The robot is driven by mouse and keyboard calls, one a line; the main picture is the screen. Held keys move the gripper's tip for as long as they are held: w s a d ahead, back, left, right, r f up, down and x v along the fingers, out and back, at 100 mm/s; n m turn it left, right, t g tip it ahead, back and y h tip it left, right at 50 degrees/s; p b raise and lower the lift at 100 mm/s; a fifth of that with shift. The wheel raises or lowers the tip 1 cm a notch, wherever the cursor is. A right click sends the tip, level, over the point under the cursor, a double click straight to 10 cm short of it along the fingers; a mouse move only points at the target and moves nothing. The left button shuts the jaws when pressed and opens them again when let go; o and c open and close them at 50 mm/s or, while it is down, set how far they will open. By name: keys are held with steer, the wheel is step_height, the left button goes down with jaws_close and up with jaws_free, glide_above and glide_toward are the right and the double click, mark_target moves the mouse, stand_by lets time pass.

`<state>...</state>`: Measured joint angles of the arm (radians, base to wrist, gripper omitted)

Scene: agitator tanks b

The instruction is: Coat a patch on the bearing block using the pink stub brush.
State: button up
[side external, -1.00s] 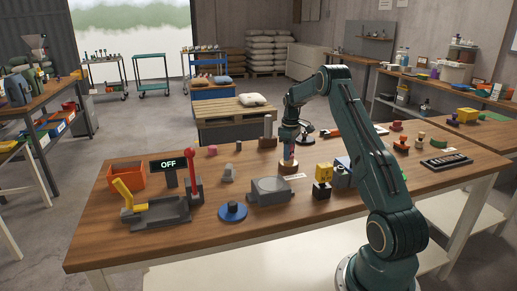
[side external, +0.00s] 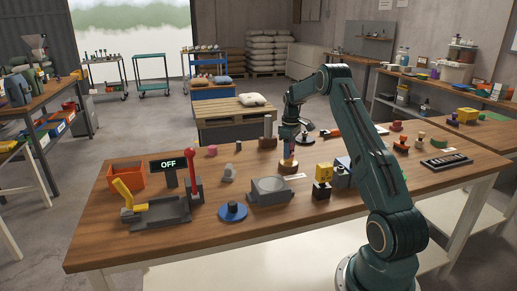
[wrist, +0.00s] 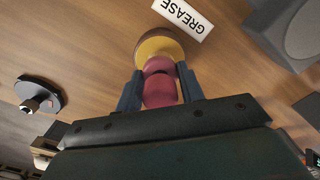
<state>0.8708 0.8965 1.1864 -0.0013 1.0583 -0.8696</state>
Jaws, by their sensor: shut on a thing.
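My gripper (wrist: 160,88) is shut on the pink stub brush (wrist: 161,88), which points down. In the side view my gripper (side external: 288,146) is at the back middle of the workbench. Directly below the brush is a round grease pot with a yellow top and brown rim (wrist: 180,47). The brush end overlaps the pot in the wrist view; I cannot tell whether it touches the grease. The bearing block (side external: 262,194) is a grey block with a round top, nearer the camera and left of the pot. It also shows at the wrist view's upper right (wrist: 302,28).
A GREASE label (wrist: 184,17) lies beside the pot. A yellow-topped black item (side external: 323,178) stands close to the right. A blue round base with a dark knob (side external: 232,212), a red lever (side external: 192,168) and an orange bin (side external: 126,174) are left. Bare wood lies in front.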

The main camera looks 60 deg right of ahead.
steer(key=shift+r, duration=3.05)
steer(key=shift+r, duration=0.5)
step_height(320, 180, up, 4)
steer(key=shift+r, duration=0.15)
steer(key=w+a, duration=0.3)
steer(key=a, duration=0.7)
steer(key=w+a, duration=0.4)
steer(key=a, duration=0.5)
steer(key=w+a, duration=0.3)
steer(key=a, duration=0.7)
steer(key=s+a, duration=0.2)
steer(key=a, duration=0.6)
steer(key=s+a, duration=0.2)
steer(key=a, duration=0.6)
step_height(320, 180, down, 10)
steer(key=shift+w+a, duration=0.15)
steer(key=shift+w, duration=0.05)
